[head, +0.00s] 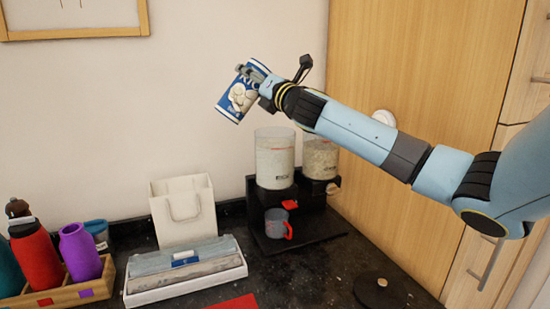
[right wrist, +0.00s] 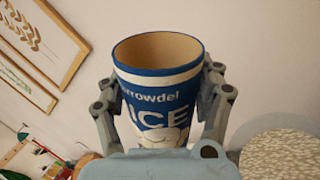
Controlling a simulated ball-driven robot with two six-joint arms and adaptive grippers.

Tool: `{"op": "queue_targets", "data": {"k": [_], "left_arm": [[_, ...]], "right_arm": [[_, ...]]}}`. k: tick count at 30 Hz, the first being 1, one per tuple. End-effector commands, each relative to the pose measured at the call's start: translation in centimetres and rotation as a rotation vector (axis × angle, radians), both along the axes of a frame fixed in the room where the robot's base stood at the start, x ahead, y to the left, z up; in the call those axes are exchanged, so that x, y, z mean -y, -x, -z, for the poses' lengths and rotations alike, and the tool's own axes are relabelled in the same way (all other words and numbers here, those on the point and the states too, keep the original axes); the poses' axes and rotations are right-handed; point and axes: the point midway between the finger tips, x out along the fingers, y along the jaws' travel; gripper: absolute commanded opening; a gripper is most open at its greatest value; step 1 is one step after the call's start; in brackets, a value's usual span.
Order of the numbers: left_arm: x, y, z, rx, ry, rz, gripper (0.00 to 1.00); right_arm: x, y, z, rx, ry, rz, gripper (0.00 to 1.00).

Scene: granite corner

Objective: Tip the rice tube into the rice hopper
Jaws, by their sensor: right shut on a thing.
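The rice tube (head: 239,95), blue and white with a rice label, is held tilted in the air by my right gripper (head: 252,76). In the right wrist view the tube (right wrist: 158,95) sits between both fingers of the gripper (right wrist: 160,100); its top is open and the visible inside wall is bare. The rice hopper (head: 275,160) is a clear cylinder of pale grain on a black dispenser stand, below and right of the tube. The tube is apart from it. Grain also shows in the right wrist view (right wrist: 282,155). My left gripper is not in view.
A second clear cylinder (head: 320,157) stands right of the hopper. A measuring cup (head: 277,224) sits under the spout. A black lid (head: 380,291) lies on the dark counter. A white bag (head: 183,210), a boxed tray (head: 186,270) and a wooden bottle rack (head: 62,292) stand left.

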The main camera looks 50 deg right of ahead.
Motion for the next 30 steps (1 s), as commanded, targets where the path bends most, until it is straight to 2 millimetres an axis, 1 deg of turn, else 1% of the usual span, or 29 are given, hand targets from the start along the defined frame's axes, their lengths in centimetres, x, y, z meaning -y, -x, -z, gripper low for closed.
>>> {"op": "queue_targets", "data": {"k": [2, 7, 9, 21, 24, 30], "left_arm": [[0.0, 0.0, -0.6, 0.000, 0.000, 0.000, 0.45], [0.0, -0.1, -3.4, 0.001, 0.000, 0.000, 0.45], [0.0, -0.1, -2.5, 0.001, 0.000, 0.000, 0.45], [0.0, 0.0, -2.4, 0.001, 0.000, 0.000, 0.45], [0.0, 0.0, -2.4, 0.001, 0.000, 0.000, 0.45], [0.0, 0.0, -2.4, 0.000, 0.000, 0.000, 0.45]], "right_arm": [[0.0, 0.0, -0.3, -0.005, 0.012, 0.000, 0.16], [0.2, 0.1, -0.9, -0.044, 0.097, 0.000, 0.16], [0.3, 0.1, -0.6, -0.061, 0.139, 0.000, 0.16], [0.8, 0.4, -1.0, -0.178, 0.399, 0.000, 0.16], [0.9, 0.4, -1.0, -0.195, 0.437, -0.001, 0.16], [0.9, 0.4, -1.0, -0.199, 0.447, 0.000, 0.16]]}}
